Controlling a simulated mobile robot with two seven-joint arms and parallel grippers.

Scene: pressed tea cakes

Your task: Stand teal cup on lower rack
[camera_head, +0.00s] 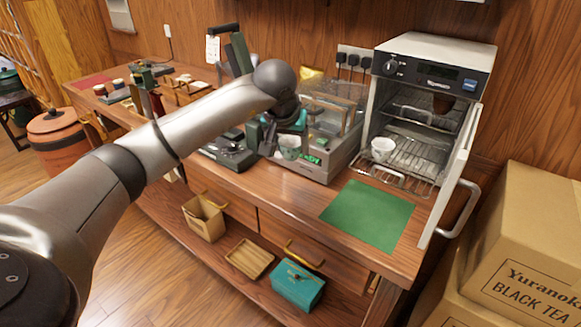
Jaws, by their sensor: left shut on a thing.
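My left arm reaches across from the left, and its left gripper (284,128) is over the middle of the counter. It is shut on a small pale, teal-tinted cup (289,148), which shows just below the fingers, in front of a grey machine. The fingers partly hide the cup's upper part, and it looks upright. The open oven-like cabinet (424,48) stands to the right. Its lower rack (412,158) is pulled partly forward and bears a whitish cup (382,150) at its left. A dark brown item (443,104) is on the upper rack (425,117). My right gripper is out of view.
The cabinet door (452,180) stands open on the right, its handle sticking outward. A green mat (368,214) lies bare on the counter in front. A grey machine with a clear cover (330,108) stands left of the cabinet. Cardboard boxes (530,245) are stacked at right.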

